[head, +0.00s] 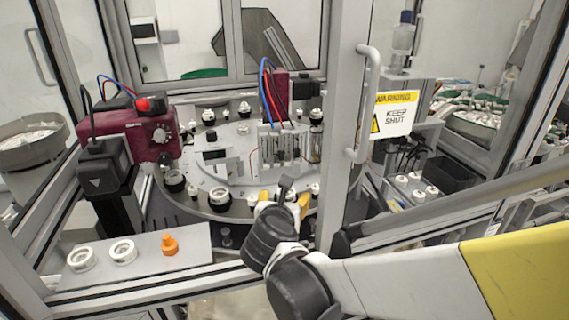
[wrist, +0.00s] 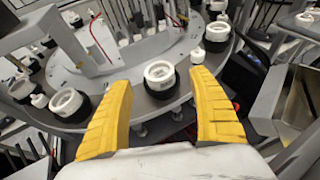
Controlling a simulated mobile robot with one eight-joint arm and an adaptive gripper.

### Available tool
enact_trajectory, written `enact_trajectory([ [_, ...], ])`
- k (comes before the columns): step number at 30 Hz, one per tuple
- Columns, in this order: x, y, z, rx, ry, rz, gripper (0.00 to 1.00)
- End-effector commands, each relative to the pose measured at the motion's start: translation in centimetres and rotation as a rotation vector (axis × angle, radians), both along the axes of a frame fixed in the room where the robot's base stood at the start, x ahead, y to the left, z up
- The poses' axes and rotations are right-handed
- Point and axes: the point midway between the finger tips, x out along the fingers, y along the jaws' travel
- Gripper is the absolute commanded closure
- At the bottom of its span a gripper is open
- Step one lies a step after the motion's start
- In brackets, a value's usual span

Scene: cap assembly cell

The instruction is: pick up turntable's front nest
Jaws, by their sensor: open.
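The turntable (head: 235,207) is a grey round plate with black nests and small white pieces around its rim; its rim also shows in the wrist view (wrist: 125,108). One nest (wrist: 161,88), black with a white ring in it, stands at the near rim, centred ahead of my gripper (wrist: 162,105). The yellow fingers are spread to either side of it and seem just short of it, with nothing between their tips. In the head view my gripper (head: 283,200) is at the turntable's front edge and hides this nest.
Another nest (head: 219,200) with a white ring stands left of my gripper. A post with a door handle (head: 366,105) rises close to the right of my gripper. A front shelf (head: 195,243) holds two white rings and an orange piece (head: 169,244). A maroon machine (head: 130,138) stands at left.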

Motion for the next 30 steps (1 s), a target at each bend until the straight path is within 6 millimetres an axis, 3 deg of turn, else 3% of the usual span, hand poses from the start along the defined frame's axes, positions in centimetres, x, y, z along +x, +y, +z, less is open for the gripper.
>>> enact_trajectory([
  [9,4.2,-0.4,-1.5,0.001,0.0,-0.001,0.3],
  [16,4.4,-0.4,-1.4,0.0,0.0,0.0,0.32],
  [21,4.3,-0.4,-1.4,0.0,0.0,0.0,0.84],
  [30,4.3,-0.4,-1.5,0.0,0.0,-0.001,0.88],
])
